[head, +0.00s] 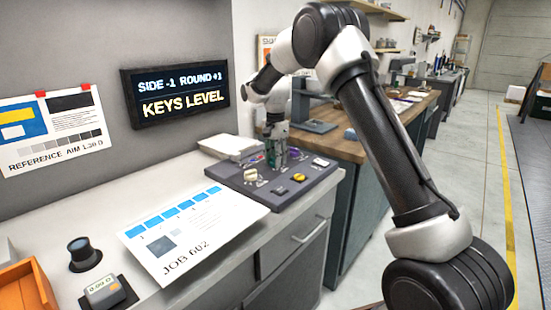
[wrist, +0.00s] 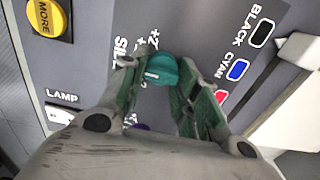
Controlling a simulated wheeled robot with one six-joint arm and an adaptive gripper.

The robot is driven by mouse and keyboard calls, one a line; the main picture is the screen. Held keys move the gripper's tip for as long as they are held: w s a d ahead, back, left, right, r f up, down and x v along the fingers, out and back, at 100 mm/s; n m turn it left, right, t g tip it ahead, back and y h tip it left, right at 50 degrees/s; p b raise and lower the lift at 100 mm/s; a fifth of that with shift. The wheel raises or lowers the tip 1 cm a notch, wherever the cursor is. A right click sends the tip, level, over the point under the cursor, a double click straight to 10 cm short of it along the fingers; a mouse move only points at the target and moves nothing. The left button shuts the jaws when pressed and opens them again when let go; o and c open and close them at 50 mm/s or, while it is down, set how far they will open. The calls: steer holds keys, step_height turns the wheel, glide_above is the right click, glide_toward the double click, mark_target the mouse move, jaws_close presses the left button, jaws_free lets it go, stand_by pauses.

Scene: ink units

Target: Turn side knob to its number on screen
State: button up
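The screen (head: 180,92) on the wall reads "SIDE -1 ROUND +1" and "KEYS LEVEL". In the wrist view, a teal round knob (wrist: 162,70) sits on the grey panel beside the partly covered "SI..." label and its scale marks. A pale mark shows on the knob's left side. My gripper (wrist: 160,75) has one finger on each side of this knob, very close to it. I cannot tell whether the fingers touch it. In the head view, my gripper (head: 275,155) is down at the panel (head: 250,190) and hides the knob.
A yellow "MORE" button (wrist: 47,18), a "LAMP" switch (wrist: 58,116) and black, cyan and red colour keys surround the knob. A job sheet (head: 190,230) lies in front of the panel.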

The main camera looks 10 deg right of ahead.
steer(key=shift+n, duration=0.4)
steer(key=shift+w+a+n, duration=0.1)
steer(key=shift+n, duration=2.3)
steer(key=o, duration=1)
steer(key=shift+r, duration=0.1)
step_height(320, 180, up, 12)
steer(key=shift+f, duration=0.1)
